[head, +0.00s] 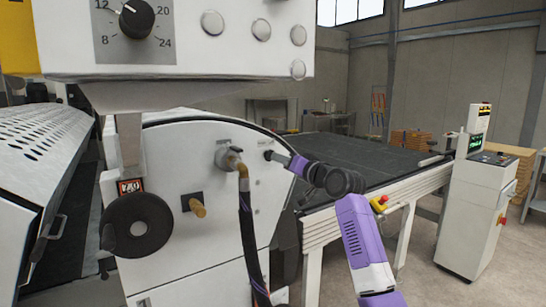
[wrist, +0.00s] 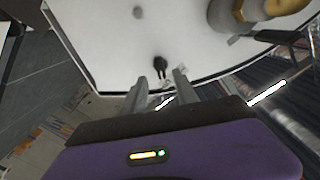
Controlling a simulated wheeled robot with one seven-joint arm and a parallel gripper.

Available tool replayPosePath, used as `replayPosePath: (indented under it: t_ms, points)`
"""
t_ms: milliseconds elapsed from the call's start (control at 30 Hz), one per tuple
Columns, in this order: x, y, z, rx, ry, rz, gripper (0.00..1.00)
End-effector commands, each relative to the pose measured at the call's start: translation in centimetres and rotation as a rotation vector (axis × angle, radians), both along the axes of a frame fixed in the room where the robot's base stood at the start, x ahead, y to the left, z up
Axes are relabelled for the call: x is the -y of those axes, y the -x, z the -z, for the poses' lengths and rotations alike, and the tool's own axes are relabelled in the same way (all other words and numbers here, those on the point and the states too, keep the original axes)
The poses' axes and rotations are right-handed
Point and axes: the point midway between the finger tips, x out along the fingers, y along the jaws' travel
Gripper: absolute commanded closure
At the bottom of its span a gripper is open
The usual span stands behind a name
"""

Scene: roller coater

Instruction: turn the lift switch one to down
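A small black switch (head: 268,155) sits on the white side panel of the machine, right of the hose fitting. In the wrist view the black switch (wrist: 160,68) shows just beyond and between my fingertips. My gripper (head: 280,159) reaches in from the right, close to the panel. In the wrist view my gripper (wrist: 161,79) is open, with one finger to each side of the switch's line. I cannot tell whether a finger touches it. The labels by the switch are too small to read.
A brass hose fitting (head: 229,158) with a dark hose sticks out left of the switch. A black handwheel (head: 140,225) and a wooden knob (head: 198,208) are further left. A control panel (head: 190,40) overhangs above. A conveyor table (head: 345,155) and a console (head: 478,200) stand to the right.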

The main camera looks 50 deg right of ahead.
Motion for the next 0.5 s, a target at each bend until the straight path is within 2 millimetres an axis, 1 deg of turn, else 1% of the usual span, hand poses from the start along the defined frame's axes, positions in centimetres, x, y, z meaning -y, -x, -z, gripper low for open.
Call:
replayPosePath:
  t_ms: [100,300,500]
  points:
    - [0.6,-1.8,-0.2,-0.002,0.000,-0.001,0.65]
    - [1.3,-4.3,-0.3,0.001,0.001,0.000,0.65]
    - [1.8,-5.5,-0.1,0.001,0.002,0.001,0.65]
